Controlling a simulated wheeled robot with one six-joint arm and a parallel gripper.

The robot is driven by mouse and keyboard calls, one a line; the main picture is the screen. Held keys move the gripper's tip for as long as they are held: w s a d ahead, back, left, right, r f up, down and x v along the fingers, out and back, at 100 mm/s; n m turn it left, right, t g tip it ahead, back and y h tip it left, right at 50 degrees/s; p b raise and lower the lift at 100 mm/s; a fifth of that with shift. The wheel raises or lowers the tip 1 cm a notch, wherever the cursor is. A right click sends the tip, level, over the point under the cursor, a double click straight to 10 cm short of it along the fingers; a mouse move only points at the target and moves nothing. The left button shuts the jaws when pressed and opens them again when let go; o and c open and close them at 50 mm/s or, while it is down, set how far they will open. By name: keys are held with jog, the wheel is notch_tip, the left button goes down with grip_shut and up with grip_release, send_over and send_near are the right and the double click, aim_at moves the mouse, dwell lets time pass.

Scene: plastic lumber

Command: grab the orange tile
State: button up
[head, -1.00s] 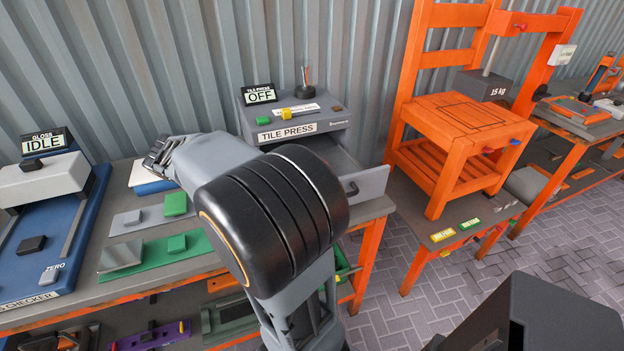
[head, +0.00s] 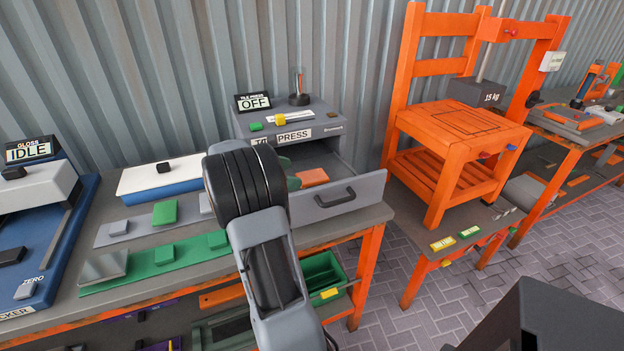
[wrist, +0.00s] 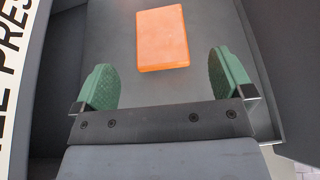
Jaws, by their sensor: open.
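The orange tile (head: 312,177) lies flat in the pulled-out drawer (head: 345,203) of the tile press (head: 290,122). In the wrist view the orange tile (wrist: 162,39) is on the grey drawer floor (wrist: 120,50), ahead of the fingertips and roughly centred between them. My gripper (wrist: 163,80) is open and empty, its two green finger pads apart with nothing between them. In the head view my gripper is mostly hidden behind my arm; only a bit of green finger shows beside the tile at the drawer.
The drawer walls stand around the tile, and the press body with its "OFF" sign (head: 254,102) rises behind. Green tiles (head: 165,212) lie on the bench to the left. A blue gloss checker (head: 45,225) is at far left. An orange wooden stand (head: 455,125) is to the right.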

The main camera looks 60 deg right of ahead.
aim_at(312, 176)
jog(key=shift+x, duration=3.05)
jog(key=shift+f, duration=0.1)
jog(key=shift+w+a, duration=0.1)
jog(key=c, duration=1)
